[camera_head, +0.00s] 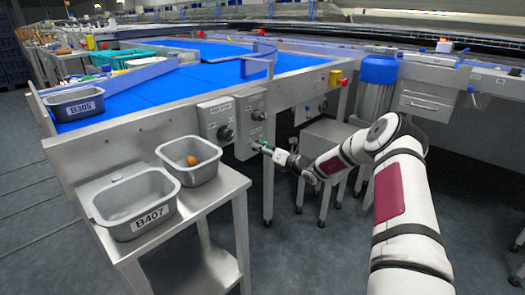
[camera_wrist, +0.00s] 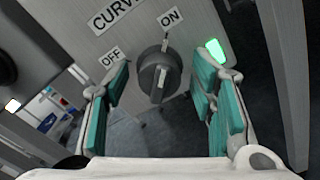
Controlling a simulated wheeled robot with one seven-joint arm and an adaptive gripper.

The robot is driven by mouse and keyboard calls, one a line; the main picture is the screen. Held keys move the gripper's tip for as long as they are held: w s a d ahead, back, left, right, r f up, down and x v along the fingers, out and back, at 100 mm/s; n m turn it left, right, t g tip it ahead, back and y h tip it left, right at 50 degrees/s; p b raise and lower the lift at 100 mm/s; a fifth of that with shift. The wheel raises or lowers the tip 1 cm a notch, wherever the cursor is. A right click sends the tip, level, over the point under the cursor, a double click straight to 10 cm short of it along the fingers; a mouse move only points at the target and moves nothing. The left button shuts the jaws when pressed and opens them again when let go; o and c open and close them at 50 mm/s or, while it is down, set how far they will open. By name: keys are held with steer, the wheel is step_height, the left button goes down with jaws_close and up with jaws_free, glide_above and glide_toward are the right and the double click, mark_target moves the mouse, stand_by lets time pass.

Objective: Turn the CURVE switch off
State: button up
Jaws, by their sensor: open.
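The CURVE switch is a dark round knob (camera_wrist: 159,76) on a grey metal panel. In the wrist view it sits below the CURVE label (camera_wrist: 117,13), with an OFF label (camera_wrist: 110,57) at its left and an ON label (camera_wrist: 170,17) above it. The knob's pointer mark lies toward ON. A green lamp (camera_wrist: 215,50) glows right of the knob. My gripper (camera_wrist: 162,98) is open, its teal-padded fingers on either side of the knob with gaps between. In the head view my gripper (camera_head: 263,148) is at the switch panel, hiding part of it.
A second control box (camera_head: 217,121) with a dark knob is left of the CURVE panel. The blue conveyor (camera_head: 160,90) runs above.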

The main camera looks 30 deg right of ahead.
steer(key=c, duration=1.1)
steer(key=shift+c, duration=0.2)
steer(key=shift+n, duration=0.5)
steer(key=n, duration=0.3)
steer(key=shift+n+p, duration=0.3)
steer(key=shift+n, duration=0.1)
steer(key=n, duration=0.4)
steer(key=shift+a+n, duration=0.1)
steer(key=shift+n, duration=0.2)
steer(key=n+b, duration=0.1)
steer(key=n, duration=0.3)
steer(key=shift+b, duration=0.35)
steer(key=shift+n+b, duration=1.15)
steer(key=shift+n, duration=1.05)
